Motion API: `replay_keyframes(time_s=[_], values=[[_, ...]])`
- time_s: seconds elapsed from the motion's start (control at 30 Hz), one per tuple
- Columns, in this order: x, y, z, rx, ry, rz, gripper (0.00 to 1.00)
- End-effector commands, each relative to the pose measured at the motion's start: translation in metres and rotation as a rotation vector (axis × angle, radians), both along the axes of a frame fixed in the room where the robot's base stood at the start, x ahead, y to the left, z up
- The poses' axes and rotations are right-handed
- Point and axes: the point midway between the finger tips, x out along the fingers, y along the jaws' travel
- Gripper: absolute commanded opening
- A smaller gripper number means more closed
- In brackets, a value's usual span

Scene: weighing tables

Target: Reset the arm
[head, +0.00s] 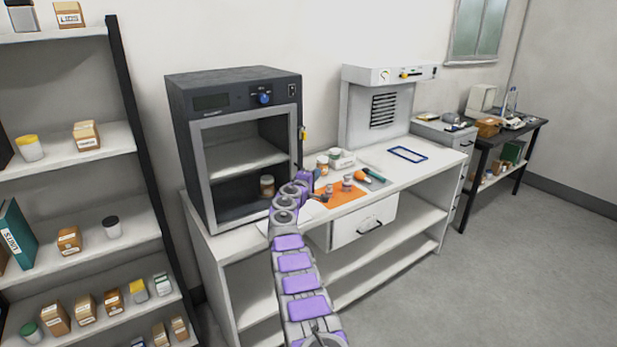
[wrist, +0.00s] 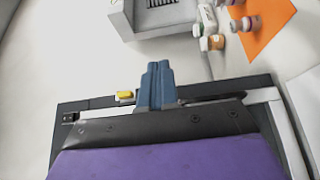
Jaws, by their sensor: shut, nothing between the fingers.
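My arm reaches over the white bench in the head view, with its purple links in front of the dark cabinet (head: 235,76). My gripper shows in the wrist view (wrist: 158,66) as two blue fingers pressed together, with nothing between them. In the head view the arm's end is near the cabinet's lower right corner, and the fingers are too small to make out clearly. In the wrist view the cabinet's dark edge and a yellow latch (wrist: 125,96) lie beyond the wrist.
A jar (head: 267,186) stands inside the open-fronted cabinet. Right of the arm, several small jars and an orange mat (head: 341,193) lie on the bench (head: 420,172). A shelf rack (head: 75,209) with boxes stands at left. Grey floor at right is clear.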

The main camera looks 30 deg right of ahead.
Motion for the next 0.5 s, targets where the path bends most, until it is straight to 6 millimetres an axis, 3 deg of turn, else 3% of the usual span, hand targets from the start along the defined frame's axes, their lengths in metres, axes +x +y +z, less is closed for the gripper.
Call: replay_keyframes(time_s=[0.27,0.5], values=[[-0.001,-0.001,0.001,0.001,0.001,-0.001,0.0],[-0.003,0.011,0.019,0.087,0.0,-0.009,0.0]])
